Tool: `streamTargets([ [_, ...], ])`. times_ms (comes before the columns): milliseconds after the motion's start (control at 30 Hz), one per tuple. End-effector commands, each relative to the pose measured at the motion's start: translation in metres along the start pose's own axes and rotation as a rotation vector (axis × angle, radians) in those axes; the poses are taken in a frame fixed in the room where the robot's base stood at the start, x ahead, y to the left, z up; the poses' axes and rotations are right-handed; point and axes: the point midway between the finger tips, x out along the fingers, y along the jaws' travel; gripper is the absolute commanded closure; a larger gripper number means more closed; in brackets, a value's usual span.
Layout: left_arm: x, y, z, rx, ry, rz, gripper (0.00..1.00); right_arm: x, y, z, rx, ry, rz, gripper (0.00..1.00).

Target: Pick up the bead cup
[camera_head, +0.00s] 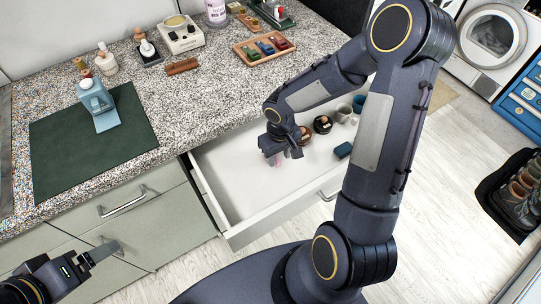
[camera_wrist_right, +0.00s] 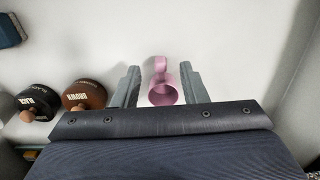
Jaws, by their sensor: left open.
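A small pink cup (camera_wrist_right: 163,94) with a loop handle lies in the open white drawer, which I take to be the bead cup. In the head view only a bit of its pink (camera_head: 273,160) shows beside my right gripper (camera_head: 284,157). In the right wrist view the two fingers of my right gripper (camera_wrist_right: 160,88) stand apart on either side of the cup, with a gap on each side. My left gripper (camera_head: 103,250) is open and empty at the lower left, in front of the cabinet and far from the cup.
Dark and brown round pots (camera_wrist_right: 84,95) with labels, grey cups (camera_head: 343,112) and a blue block (camera_head: 343,150) share the drawer (camera_head: 245,195). The drawer's front left is bare. The counter above holds a green mat (camera_head: 60,150) with a blue tool and a wooden tray (camera_head: 264,48).

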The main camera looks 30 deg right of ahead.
Motion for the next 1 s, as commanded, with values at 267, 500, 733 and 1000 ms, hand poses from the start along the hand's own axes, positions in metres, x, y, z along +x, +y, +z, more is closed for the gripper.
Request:
streamTargets([
  [267, -0.001, 0.0, 0.0, 0.0, 0.0, 0.0, 0.19, 0.036, -0.001, -0.001, 0.0, -0.002, -0.001, 0.61],
  [500, -0.001, 0.0, 0.0, 0.0, 0.0, 0.0, 0.19, 0.038, -0.001, -0.001, 0.0, 0.0, 0.0, 0.61],
  [733, -0.001, 0.0, 0.0, 0.0, 0.0, 0.0, 0.19, 0.038, -0.001, -0.001, 0.0, 0.0, 0.0, 0.88],
  [1000, -0.001, 0.0, 0.0, 0.0, 0.0, 0.0, 0.19, 0.037, -0.001, -0.001, 0.0, 0.0, 0.0, 1.0],
])
